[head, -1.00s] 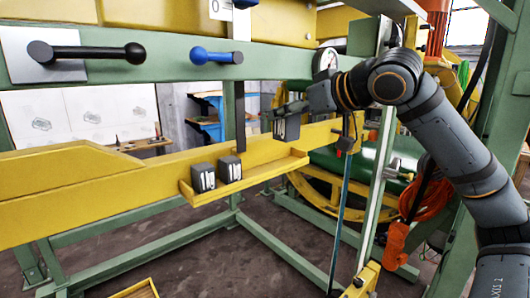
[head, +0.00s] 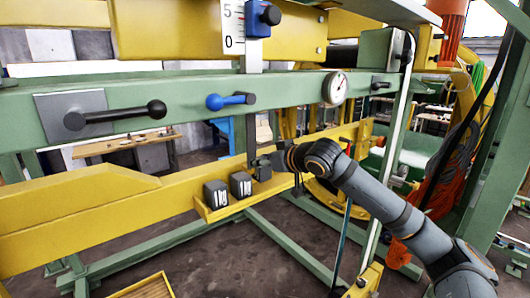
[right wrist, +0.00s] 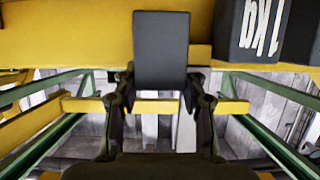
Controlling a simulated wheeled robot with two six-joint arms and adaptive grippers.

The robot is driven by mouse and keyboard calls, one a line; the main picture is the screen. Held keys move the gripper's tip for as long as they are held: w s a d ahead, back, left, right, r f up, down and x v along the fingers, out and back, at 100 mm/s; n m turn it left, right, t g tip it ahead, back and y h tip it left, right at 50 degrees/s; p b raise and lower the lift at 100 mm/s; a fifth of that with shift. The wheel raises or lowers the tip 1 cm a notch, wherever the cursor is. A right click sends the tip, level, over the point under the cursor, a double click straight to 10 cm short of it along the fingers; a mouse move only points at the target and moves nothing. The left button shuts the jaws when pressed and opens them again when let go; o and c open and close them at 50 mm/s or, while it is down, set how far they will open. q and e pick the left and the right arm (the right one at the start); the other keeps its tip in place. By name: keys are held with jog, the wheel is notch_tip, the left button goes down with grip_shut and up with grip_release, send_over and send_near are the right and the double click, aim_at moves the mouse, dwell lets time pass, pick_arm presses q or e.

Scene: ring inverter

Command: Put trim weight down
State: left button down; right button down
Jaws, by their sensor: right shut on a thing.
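My right gripper (head: 268,163) is shut on a dark grey trim weight (head: 263,172) at the right part of the yellow tray (head: 252,201). In the right wrist view the held weight (right wrist: 160,48) stands out between the fingertips (right wrist: 158,82). I cannot tell whether its underside touches the tray. Two other dark weights marked 1 kg, one on the left (head: 216,194) and one in the middle (head: 241,185), stand on the tray. The nearer one also shows in the right wrist view (right wrist: 246,32), with a gap to the held weight. My left gripper is not in view.
A yellow beam (head: 80,205) carries the tray. Above it a green rail (head: 180,97) has a black handle (head: 115,115), a blue handle (head: 230,101) and a round gauge (head: 335,88).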

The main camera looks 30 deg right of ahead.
jog(key=shift+f, duration=1.15)
